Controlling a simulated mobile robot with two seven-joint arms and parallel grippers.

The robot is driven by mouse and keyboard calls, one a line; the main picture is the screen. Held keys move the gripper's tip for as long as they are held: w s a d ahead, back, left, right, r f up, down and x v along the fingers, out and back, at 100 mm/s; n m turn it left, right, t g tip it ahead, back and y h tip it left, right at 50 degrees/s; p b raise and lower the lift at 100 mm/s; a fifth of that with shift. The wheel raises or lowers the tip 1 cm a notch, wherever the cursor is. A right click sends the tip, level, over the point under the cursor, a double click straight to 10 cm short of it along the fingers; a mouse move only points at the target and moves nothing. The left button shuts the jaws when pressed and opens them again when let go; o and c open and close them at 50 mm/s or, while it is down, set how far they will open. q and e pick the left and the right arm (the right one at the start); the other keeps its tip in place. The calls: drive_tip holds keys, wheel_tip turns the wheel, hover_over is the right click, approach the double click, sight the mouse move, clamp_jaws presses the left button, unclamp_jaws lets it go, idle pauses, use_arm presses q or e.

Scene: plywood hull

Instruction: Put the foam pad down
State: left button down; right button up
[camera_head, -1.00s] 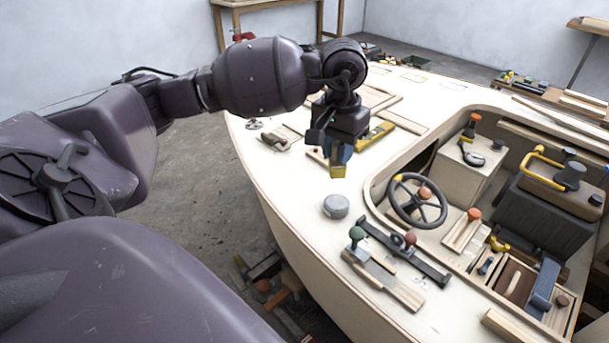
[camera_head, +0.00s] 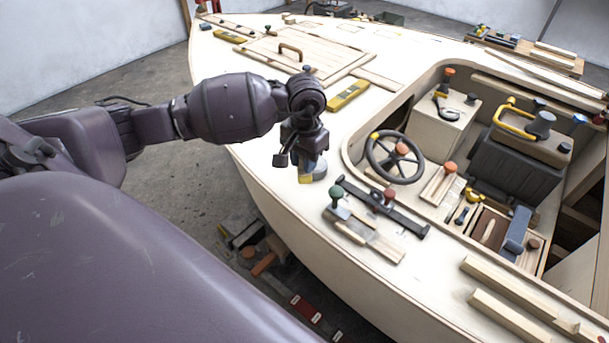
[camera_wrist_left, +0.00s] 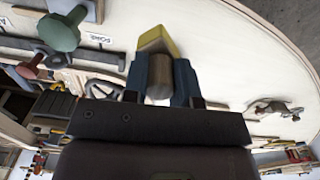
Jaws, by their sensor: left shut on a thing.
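My left gripper (camera_head: 306,167) points down low over the pale deck (camera_head: 270,165) near its curved edge. It is shut on the foam pad (camera_head: 305,178), whose yellow end shows below the fingers. In the left wrist view the pad (camera_wrist_left: 158,41) shows yellow beyond the blue fingertips (camera_wrist_left: 160,78), with a grey-brown rounded surface between them. A grey round disc (camera_head: 320,168) on the deck is partly hidden behind the gripper. I cannot tell whether the pad touches the disc or the deck. My right gripper is not in view.
The steering wheel (camera_head: 395,158) and open cockpit are beyond. A yellow level (camera_head: 348,95) lies behind. Bare deck lies left of the gripper.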

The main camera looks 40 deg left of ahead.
sight(304, 177)
use_arm(q)
drive_tip(key=shift+f, duration=2.7)
drive_tip(key=shift+f, duration=0.15)
drive_tip(key=c, duration=0.9)
unclamp_jaws()
drive_tip(key=shift+b, duration=0.3)
